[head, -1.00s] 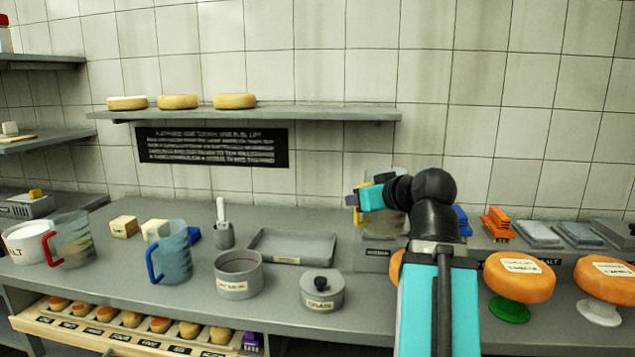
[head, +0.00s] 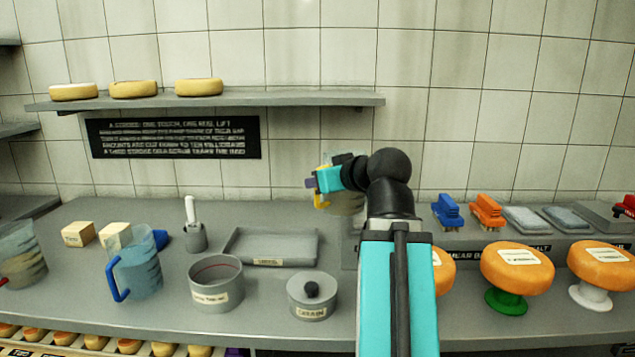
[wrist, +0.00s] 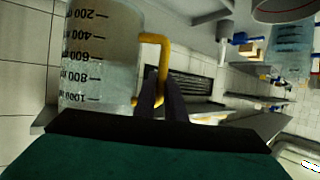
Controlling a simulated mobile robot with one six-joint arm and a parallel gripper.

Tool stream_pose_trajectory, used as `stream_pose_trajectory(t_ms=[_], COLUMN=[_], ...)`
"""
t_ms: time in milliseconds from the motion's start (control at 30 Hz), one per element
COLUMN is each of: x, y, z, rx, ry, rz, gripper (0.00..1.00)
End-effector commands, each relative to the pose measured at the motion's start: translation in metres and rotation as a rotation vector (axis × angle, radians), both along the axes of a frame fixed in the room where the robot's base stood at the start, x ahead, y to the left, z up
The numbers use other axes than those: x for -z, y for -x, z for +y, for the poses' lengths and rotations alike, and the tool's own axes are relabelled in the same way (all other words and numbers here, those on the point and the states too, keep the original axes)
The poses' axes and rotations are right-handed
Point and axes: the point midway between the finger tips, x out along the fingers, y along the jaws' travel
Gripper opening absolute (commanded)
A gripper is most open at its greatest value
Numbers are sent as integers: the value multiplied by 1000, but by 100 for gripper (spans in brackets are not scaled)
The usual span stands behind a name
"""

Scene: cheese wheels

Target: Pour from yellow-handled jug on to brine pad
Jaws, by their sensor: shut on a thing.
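The jug (head: 346,203) is clear, with a yellow handle (head: 321,200). In the head view it is partly behind my arm, near the back wall, and looks roughly upright. My gripper (head: 316,184) is shut on the handle. In the wrist view the clear wall of the jug (wrist: 100,55) shows black volume marks, and my fingers (wrist: 162,100) close on the yellow handle (wrist: 163,65). Two grey-blue pads (head: 525,219) (head: 570,218) lie on the raised ledge at right. I cannot read which is the brine pad.
A blue-handled jug (head: 138,265), a round crock (head: 216,284), a lidded pot (head: 312,296) and an empty grey tray (head: 270,262) stand on the counter to the left. Blue (head: 447,211) and orange (head: 487,211) brushes and orange cheese wheels on stands (head: 517,268) are at right.

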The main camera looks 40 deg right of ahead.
Motion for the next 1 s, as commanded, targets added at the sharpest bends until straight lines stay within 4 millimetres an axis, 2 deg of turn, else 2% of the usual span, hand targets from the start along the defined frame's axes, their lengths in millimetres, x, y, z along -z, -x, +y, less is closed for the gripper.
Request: stream_pose_trajectory(t_ms=[367, 1000], x=[-9, -31], y=[0, 1], z=[0, 2], rx=[1, 3], ry=[-30, -178], rz=[-2, 10], gripper=[0, 0])
